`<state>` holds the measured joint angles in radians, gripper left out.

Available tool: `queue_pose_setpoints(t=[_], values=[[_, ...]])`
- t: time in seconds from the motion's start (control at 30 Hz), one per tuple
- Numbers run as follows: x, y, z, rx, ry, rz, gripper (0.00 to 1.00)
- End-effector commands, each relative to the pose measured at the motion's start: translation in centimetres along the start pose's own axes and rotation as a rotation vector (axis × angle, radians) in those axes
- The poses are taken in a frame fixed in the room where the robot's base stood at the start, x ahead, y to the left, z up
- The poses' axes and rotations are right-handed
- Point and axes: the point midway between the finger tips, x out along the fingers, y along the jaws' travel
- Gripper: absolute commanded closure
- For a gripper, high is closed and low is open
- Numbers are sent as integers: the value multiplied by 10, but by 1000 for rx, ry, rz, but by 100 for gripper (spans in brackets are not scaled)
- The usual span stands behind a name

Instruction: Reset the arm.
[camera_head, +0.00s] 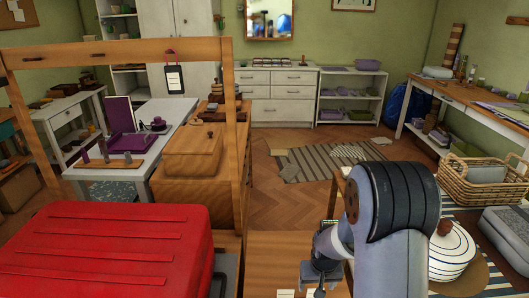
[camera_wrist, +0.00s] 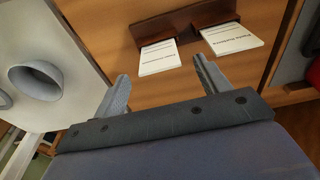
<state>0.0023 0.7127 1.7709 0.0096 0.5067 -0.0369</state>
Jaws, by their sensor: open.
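My gripper (camera_wrist: 160,84) shows in the wrist view with its two grey fingers apart and nothing between them. Beyond the fingers is a wooden surface with two dark brown holders, each with a white printed card: a left card (camera_wrist: 158,57) and a right card (camera_wrist: 232,38). In the head view my arm rises at the lower right, and my gripper (camera_head: 320,284) hangs low beside the wooden surface (camera_head: 268,262). Its fingertips are hard to make out there.
A red suitcase (camera_head: 105,250) fills the lower left, beside a wooden frame (camera_head: 120,50). A wicker basket (camera_head: 484,182) and a striped lidded pot (camera_head: 452,252) stand close right of my arm. A grey bowl (camera_wrist: 36,80) sits left in the wrist view. Floor around the striped rug (camera_head: 325,160) is open.

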Motion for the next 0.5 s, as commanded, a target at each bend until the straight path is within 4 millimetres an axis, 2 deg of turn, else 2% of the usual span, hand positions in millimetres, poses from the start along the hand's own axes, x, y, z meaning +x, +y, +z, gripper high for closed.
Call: queue_pose_setpoints(t=[0.03,0.17,0.27,0.5], values=[[-14,0,-2,0,1,0,29],[-30,0,-4,0,0,0,29],[-33,0,-5,0,-2,0,29],[-64,0,-9,0,0,0,29]])
